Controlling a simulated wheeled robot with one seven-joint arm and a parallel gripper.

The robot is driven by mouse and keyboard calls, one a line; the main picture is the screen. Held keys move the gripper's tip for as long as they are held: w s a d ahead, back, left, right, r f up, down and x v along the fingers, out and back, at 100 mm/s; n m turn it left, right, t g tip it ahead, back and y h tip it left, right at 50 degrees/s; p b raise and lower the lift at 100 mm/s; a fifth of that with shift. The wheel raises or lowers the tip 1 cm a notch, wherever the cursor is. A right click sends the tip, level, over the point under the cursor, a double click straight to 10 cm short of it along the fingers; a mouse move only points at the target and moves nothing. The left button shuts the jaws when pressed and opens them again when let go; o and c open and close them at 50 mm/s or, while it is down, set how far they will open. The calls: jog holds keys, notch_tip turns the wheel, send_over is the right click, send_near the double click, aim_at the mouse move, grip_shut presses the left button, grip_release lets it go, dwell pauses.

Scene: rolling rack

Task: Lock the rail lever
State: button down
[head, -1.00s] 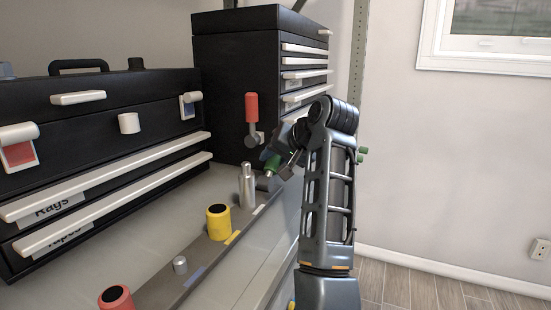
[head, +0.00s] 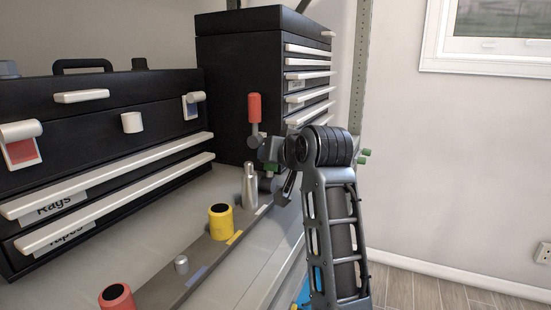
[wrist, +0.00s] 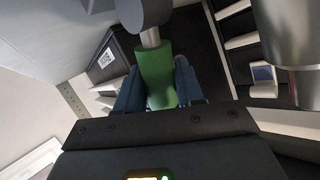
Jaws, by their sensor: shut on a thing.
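A green-handled lever (wrist: 155,75) shows in the wrist view, its short metal shaft running up to a rounded grey hub (wrist: 145,12). My gripper (wrist: 158,82) is shut on the green handle, with one dark blue finger on each side. A red-handled lever (head: 254,108) stands upright there, just left of my wrist. I cannot tell from these frames whether the green-handled lever is locked.
A silver post (head: 249,187) stands close to my wrist. A yellow cylinder (head: 220,222), a small metal knob (head: 181,265) and a red cylinder (head: 117,297) sit nearer along the rail. Black toolboxes (head: 112,112) line the left and back. Free room lies right of the shelf.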

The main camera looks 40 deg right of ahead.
jog(key=shift+s+a+r+n+t+h, duration=0.15)
jog(key=shift+a+n+t+h, duration=0.25)
jog(key=shift+a+n, duration=0.1)
jog(key=c, duration=0.8)
grip_release()
jog(key=shift+s, duration=0.15)
jog(key=v, duration=0.7)
jog(key=shift+s+a+b, duration=0.15)
jog(key=shift+s+b, duration=0.1)
jog(key=shift+b, duration=0.05)
jog(key=shift+c, duration=0.2)
